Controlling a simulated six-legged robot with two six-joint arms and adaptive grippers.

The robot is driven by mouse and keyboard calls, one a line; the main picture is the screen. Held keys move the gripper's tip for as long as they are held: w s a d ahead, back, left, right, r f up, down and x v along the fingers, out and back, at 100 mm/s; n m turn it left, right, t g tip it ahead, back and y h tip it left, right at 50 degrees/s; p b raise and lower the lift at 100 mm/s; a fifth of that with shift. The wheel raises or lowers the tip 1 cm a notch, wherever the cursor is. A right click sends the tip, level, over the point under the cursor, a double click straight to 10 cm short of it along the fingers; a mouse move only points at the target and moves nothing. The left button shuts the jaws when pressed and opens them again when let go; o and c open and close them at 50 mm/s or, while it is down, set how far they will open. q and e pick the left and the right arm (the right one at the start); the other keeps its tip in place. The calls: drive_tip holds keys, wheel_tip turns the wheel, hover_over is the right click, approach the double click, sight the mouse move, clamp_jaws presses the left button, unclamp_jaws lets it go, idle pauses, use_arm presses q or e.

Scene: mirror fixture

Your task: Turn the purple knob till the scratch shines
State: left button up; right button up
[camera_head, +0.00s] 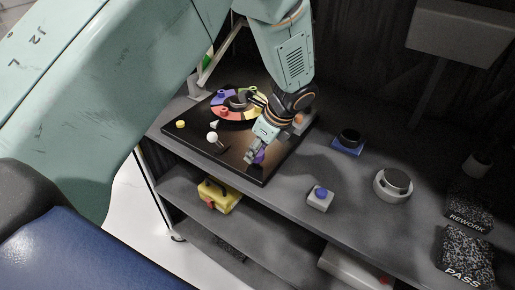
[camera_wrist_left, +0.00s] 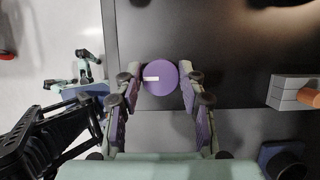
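The purple knob (camera_wrist_left: 160,78) is a round disc with a pale pointer line aimed left in the left wrist view. In the head view, a bit of the purple knob (camera_head: 260,157) shows at the front right of a black board (camera_head: 200,150). My left gripper (camera_wrist_left: 160,75) reaches down over it, with one finger on each side of the knob. The fingertips are very near its rim; I cannot tell if they touch. In the head view, my left gripper (camera_head: 253,156) partly hides the knob. I cannot make out a scratch. My right gripper is not in view.
A ring of coloured sectors (camera_head: 225,111), a white ball (camera_head: 212,137) and a yellow knob (camera_head: 181,124) are on the board. An orange-and-grey block (camera_wrist_left: 290,92) is right of the gripper.

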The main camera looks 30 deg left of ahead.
use_arm(q)
drive_tip(key=shift+d, duration=0.15)
drive_tip(key=c, duration=0.7)
drive_tip(key=shift+o, duration=0.2)
drive_tip(key=n+g+p, duration=0.1)
drive_tip(key=n+p, duration=0.1)
drive_tip(key=n, duration=0.1)
drive_tip(key=shift+w+r, duration=0.1)
drive_tip(key=shift+w, duration=0.05)
drive_tip(key=n, duration=0.2)
drive_tip(key=n+g+p, duration=0.1)
drive_tip(key=shift+w+n+g, duration=0.15)
drive_tip(key=shift+n+g, duration=0.15)
drive_tip(key=shift+n, duration=0.1)
drive_tip(key=n+h, duration=0.1)
drive_tip(key=n, duration=0.1)
drive_tip(key=n+g, duration=0.1)
drive_tip(key=n, duration=0.2)
drive_tip(key=shift+w+g+h, duration=0.15)
drive_tip(key=shift+g+h, duration=0.15)
drive_tip(key=shift+h, duration=0.1)
drive_tip(key=n, duration=0.2)
drive_tip(key=n+h, duration=0.1)
drive_tip(key=n, duration=0.2)
drive_tip(key=shift+a+r+n+g+h, duration=0.1)
drive_tip(key=shift+a+n+g+h, duration=0.15)
drive_tip(key=shift+n+g+h, duration=0.15)
drive_tip(key=shift+w, duration=0.1)
